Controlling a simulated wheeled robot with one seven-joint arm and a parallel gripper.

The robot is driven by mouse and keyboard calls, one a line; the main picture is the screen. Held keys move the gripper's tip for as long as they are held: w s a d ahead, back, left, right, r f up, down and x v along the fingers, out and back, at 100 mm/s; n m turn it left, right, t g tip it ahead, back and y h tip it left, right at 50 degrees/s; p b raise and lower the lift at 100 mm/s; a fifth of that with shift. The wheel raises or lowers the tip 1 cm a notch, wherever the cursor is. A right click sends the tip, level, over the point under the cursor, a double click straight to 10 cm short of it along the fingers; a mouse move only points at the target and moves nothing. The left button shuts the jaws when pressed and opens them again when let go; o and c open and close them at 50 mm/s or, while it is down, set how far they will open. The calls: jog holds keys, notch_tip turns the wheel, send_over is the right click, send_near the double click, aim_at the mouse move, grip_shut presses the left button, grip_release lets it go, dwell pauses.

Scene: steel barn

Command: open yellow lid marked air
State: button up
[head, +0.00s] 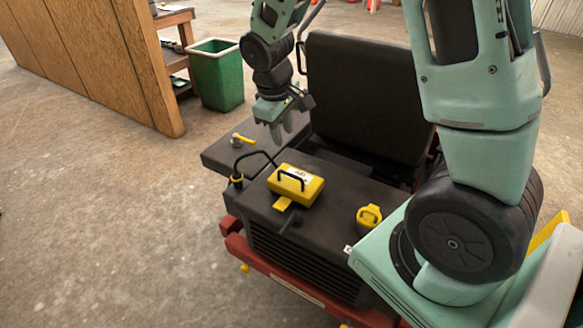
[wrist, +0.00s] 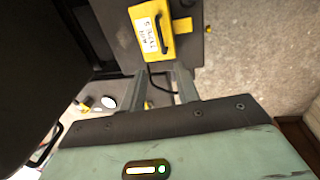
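The yellow lid (head: 312,190) lies flat and shut on the dark hood of a red machine. It has a black bar handle (head: 291,178) and a white label; a yellow tab (head: 282,203) sticks out at its front edge. In the wrist view the yellow lid (wrist: 152,52) is at the top, its white label upside down and hard to read. My gripper (head: 283,127) hangs above and behind the lid, apart from it. In the wrist view my gripper's two fingers (wrist: 163,82) stand apart with nothing between them but background.
A yellow round cap (head: 369,216) sits right of the lid. A yellow-handled valve (head: 241,139) and a black cable plug (head: 237,181) are to the left. The black seat back (head: 362,95) rises behind. A green bin (head: 215,75) and wooden partition (head: 110,60) stand farther off.

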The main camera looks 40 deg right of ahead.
aim_at(289, 175)
jog(key=f, duration=0.4)
jog(key=d+f, duration=0.1)
jog(key=f, duration=0.4)
jog(key=w+d+f, duration=0.1)
jog(key=f, duration=0.4)
jog(key=shift+d+f, duration=0.2)
jog(key=shift+d, duration=0.05)
grip_shut()
